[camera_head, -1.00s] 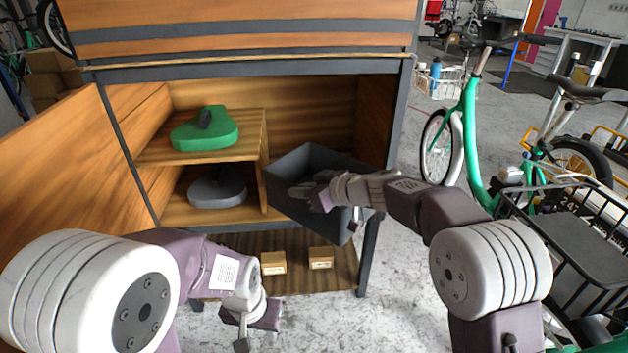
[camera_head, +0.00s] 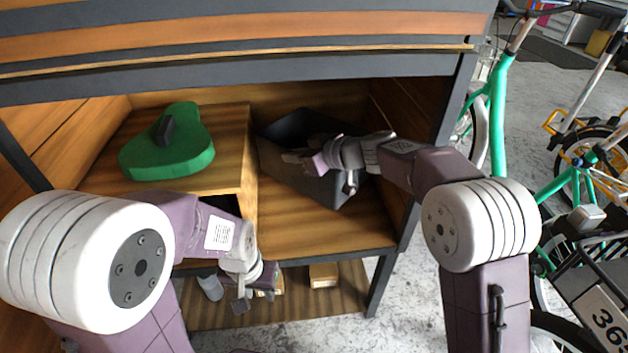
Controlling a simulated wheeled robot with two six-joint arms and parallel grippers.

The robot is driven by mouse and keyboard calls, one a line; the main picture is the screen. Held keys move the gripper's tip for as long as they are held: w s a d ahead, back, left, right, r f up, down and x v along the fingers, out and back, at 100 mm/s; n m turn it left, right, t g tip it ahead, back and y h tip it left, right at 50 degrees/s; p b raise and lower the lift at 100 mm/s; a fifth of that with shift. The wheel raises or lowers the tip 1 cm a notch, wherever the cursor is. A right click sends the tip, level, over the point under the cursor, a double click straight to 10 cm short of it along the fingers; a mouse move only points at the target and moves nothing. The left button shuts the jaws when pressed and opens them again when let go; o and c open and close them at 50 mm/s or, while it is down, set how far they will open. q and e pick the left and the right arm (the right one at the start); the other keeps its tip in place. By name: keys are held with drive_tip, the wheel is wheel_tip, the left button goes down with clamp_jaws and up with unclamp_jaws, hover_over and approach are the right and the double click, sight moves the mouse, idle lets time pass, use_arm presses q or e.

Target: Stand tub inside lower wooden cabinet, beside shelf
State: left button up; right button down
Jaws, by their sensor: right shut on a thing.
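The dark grey tub (camera_head: 285,168) is inside the lower wooden cabinet (camera_head: 325,222), in the bay right of the shelf (camera_head: 228,173). It looks slightly tilted, and I cannot tell if its base rests fully on the cabinet floor. My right gripper (camera_head: 310,160) is shut on the tub, at its near side; the fingertips are partly hidden. My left gripper (camera_head: 256,293) hangs low in front of the cabinet, by the bottom rack, holding nothing that I can see; its fingers look apart.
A green saddle-shaped piece (camera_head: 170,150) lies on the shelf. Small cardboard boxes (camera_head: 323,275) sit on the low rack (camera_head: 300,305). The cabinet's dark right post (camera_head: 450,110) is close to my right arm. A green bike (camera_head: 497,110) stands to the right.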

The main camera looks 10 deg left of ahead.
drive_tip(key=b, duration=0.3)
hover_over(291, 186)
drive_tip(key=d, duration=0.2)
drive_tip(key=f, duration=0.5)
drive_tip(key=shift+s+a+f, duration=0.25)
drive_tip(key=shift+s+f, duration=0.1)
wheel_tip(291, 186, down, 4)
drive_tip(key=shift+f+b, duration=0.1)
drive_tip(key=shift+b, duration=0.75)
drive_tip(key=c, duration=2)
unclamp_jaws()
drive_tip(key=shift+f, duration=0.15)
drive_tip(key=o, duration=0.4)
